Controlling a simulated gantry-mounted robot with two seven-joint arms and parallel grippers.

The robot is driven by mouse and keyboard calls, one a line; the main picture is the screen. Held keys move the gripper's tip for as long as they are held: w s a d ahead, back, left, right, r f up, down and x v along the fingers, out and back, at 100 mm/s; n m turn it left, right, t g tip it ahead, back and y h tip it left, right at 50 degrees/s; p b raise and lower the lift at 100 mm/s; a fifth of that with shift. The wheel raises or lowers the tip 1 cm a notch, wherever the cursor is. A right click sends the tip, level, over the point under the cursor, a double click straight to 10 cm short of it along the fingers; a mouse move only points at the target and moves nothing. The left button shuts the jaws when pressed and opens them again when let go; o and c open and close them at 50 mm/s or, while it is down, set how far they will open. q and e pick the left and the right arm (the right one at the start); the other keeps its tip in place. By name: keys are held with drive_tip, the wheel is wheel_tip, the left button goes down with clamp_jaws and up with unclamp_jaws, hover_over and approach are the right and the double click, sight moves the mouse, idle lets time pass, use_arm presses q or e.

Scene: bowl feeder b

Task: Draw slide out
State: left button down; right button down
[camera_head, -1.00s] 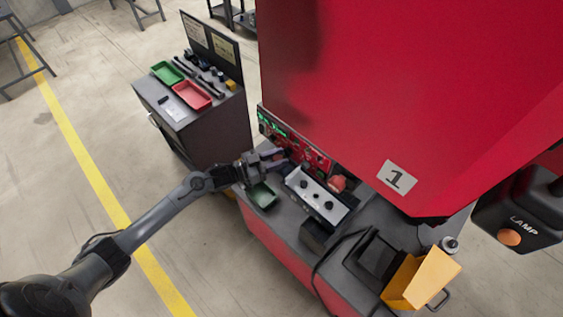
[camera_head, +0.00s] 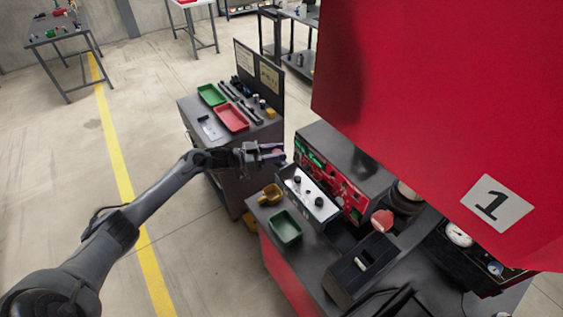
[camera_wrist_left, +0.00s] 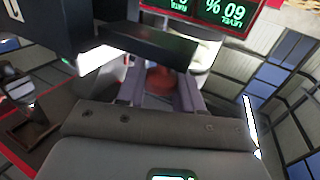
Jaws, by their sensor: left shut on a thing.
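My left gripper (camera_head: 272,154) is beside the left end of the red control panel (camera_head: 335,185), above the back-left edge of the machine's bench. In the left wrist view its two fingers (camera_wrist_left: 160,92) are shut on a round red-brown knob (camera_wrist_left: 160,79). A dark bar (camera_wrist_left: 150,40) crosses in front of the fingertips there. Whether the knob belongs to the slide I cannot tell. The slide itself is not clearly made out. My right gripper is not in view.
A white-topped box with black knobs (camera_head: 309,194) stands before the panel. A cabinet with a red tray (camera_head: 232,117) stands behind. The large red housing (camera_head: 430,90) overhangs the right.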

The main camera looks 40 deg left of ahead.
use_arm(q)
drive_tip(key=shift+w+a+r, duration=0.1)
drive_tip(key=shift+a+r, duration=0.1)
drive_tip(key=shift+r, duration=0.35)
drive_tip(key=c, duration=1)
unclamp_jaws()
drive_tip(key=shift+c, duration=0.2)
drive_tip(key=shift+o, duration=1.1)
drive_tip(key=shift+a, duration=0.2)
drive_tip(key=shift+d+f, duration=0.2)
drive_tip(key=shift+f, duration=0.1)
drive_tip(key=v, duration=1.1)
drive_tip(key=shift+b, duration=0.3)
